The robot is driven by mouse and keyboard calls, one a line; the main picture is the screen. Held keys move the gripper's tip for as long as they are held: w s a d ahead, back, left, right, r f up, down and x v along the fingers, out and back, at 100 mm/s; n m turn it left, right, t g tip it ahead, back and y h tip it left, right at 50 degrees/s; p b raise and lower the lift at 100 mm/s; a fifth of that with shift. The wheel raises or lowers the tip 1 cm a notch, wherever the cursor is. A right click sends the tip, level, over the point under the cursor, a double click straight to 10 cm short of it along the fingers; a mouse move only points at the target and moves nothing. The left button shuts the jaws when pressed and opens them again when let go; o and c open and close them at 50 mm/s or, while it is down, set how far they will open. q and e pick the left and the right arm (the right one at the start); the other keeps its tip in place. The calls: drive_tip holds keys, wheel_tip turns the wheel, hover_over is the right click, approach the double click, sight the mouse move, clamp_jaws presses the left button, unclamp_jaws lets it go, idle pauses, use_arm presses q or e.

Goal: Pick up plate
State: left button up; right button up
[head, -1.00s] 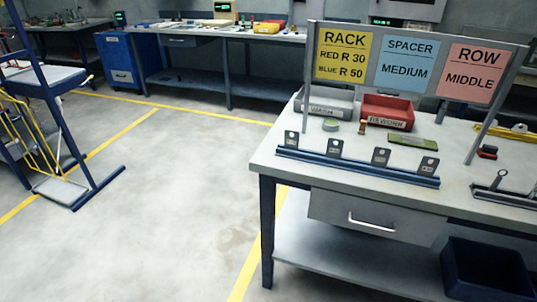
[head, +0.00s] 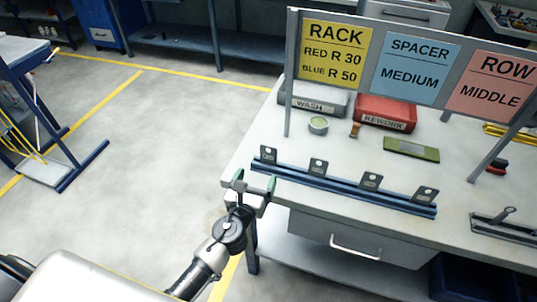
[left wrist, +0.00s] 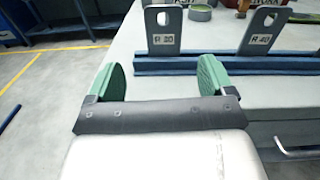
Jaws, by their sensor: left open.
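Several grey metal plates, each with a hole and a label, stand upright in a row in a blue rail (head: 340,191) along the table's front edge. The leftmost plate (head: 268,155) shows in the left wrist view (left wrist: 163,30) with a label starting with R, its number not clear. The second plate (head: 318,168) also shows there (left wrist: 262,32), its label reading about R 40. My left gripper (head: 255,180), with green finger pads, is open and empty just in front of the rail's left end, apart from the plates. My right gripper is out of view.
A sign (head: 377,57) reads red R 30, blue R 50, spacer medium, row middle. Behind the rail are a grey WASH bin (head: 318,98), a red REWORK bin (head: 385,110), a round tin (head: 318,125) and a green device (head: 411,149).

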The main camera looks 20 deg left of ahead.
sight(268, 156)
use_arm(q)
drive_tip(key=shift+m, duration=0.5)
drive_tip(key=w, duration=0.5)
drive_tip(key=shift+d, duration=0.3)
drive_tip(key=shift+w, duration=0.65)
drive_tip(key=shift+w+d, duration=0.1)
drive_tip(key=shift+w, duration=2.3)
drive_tip(key=shift+s, duration=0.1)
drive_tip(key=shift+c, duration=0.6)
drive_tip(key=c, duration=1)
